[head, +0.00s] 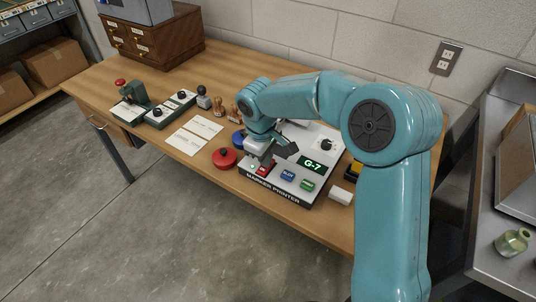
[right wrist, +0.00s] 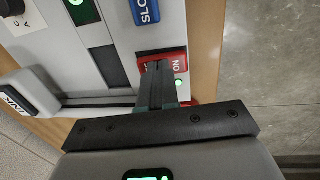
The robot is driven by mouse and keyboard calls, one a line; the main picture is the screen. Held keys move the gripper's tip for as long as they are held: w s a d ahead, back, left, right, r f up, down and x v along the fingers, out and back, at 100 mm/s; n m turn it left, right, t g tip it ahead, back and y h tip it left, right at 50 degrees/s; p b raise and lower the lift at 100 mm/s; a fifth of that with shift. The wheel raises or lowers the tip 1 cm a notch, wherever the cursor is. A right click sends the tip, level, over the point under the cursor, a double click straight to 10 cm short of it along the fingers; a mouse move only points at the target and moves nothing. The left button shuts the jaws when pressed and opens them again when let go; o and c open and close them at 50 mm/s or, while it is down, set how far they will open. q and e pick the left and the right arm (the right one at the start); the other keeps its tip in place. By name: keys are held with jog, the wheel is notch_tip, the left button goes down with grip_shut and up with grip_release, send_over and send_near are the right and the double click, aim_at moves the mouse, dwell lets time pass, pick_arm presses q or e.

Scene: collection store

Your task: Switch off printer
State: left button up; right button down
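The marker printer (head: 275,188) is a light grey box with a dark front on the wooden bench. Its red switch (head: 264,170) is at the front left of the panel and partly hidden by my right gripper (head: 266,163). In the right wrist view the red switch (right wrist: 178,60) carries white lettering that looks like "ON", and a small green lamp (right wrist: 179,83) beside it is lit. My right gripper (right wrist: 158,72) is shut and empty, its fingertips at the red switch; I cannot tell whether they press it. My left gripper is not in view.
The printer also has a blue button (head: 288,175), a green button (head: 308,185), a lit "G-7" display (head: 313,165) and a dark knob (head: 326,144). A red round pad (head: 224,158) stands close left. White cards (head: 195,133), stamps and a wooden drawer cabinet (head: 155,38) are further left.

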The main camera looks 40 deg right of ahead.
jog(key=shift+a, duration=0.3)
jog(key=shift+d, duration=0.1)
jog(key=shift+s, duration=0.1)
jog(key=shift+r, duration=0.15)
jog(key=r+p, duration=0.3)
jog(key=r, duration=0.1)
jog(key=shift+a+p, duration=0.25)
jog(key=shift+p, duration=0.1)
notch_tip(320, 180, up, 10)
jog(key=s+a, duration=0.1)
jog(key=a, duration=0.1)
jog(key=shift+f, duration=0.2)
